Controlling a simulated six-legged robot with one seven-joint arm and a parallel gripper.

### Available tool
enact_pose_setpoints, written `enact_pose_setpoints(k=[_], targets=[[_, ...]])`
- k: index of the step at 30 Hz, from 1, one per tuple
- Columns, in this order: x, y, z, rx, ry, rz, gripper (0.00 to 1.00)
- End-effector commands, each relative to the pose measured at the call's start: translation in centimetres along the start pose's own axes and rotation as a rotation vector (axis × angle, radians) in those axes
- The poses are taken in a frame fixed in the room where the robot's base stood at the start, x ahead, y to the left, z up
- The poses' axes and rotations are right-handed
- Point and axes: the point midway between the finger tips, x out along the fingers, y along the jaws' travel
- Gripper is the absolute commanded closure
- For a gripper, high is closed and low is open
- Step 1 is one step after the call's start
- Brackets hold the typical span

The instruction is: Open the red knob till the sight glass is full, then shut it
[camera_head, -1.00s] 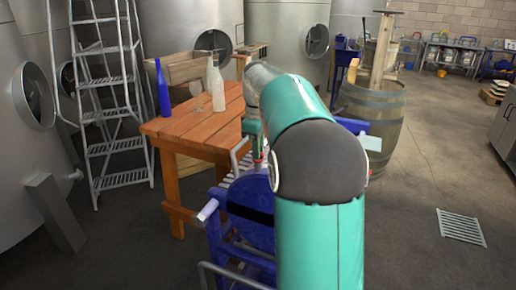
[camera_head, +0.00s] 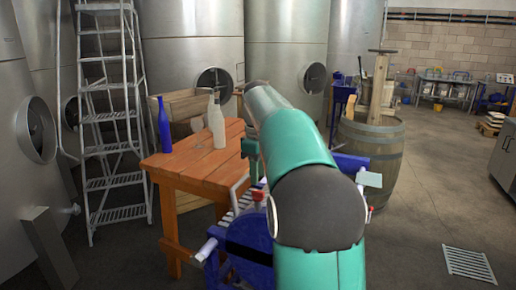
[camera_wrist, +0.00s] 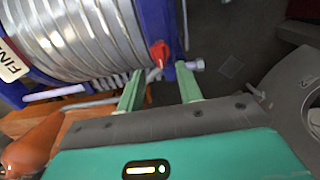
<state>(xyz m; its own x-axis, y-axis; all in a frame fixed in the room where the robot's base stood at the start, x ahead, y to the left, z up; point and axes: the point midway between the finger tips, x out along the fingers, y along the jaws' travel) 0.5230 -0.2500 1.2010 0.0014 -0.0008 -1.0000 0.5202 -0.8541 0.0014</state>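The red knob (camera_wrist: 158,52) shows in the wrist view at the edge of a blue-framed machine with pale ribbed plates (camera_wrist: 85,35). My gripper (camera_wrist: 158,88) is open, its two green fingers apart. The knob appears just beyond the fingertips and between them, with nothing visibly gripped. Small red parts show on either side of my arm, at left (camera_head: 257,195) and right (camera_head: 369,212). I cannot make out the sight glass or its level.
A barrel (camera_head: 375,155) stands behind at right. A metal ladder (camera_head: 110,120) is at left. The floor at right is clear around a drain grate (camera_head: 468,264).

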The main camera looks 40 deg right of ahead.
Motion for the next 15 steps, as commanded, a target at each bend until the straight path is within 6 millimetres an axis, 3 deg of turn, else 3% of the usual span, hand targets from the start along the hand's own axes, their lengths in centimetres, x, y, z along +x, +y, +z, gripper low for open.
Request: enact_pose_setpoints(k=[7,15], targets=[[-5.5,0.1,-0.1,-0.001,0.002,0.003,0.65],[-8.4,0.0,0.0,-0.001,0.001,0.001,0.65]])
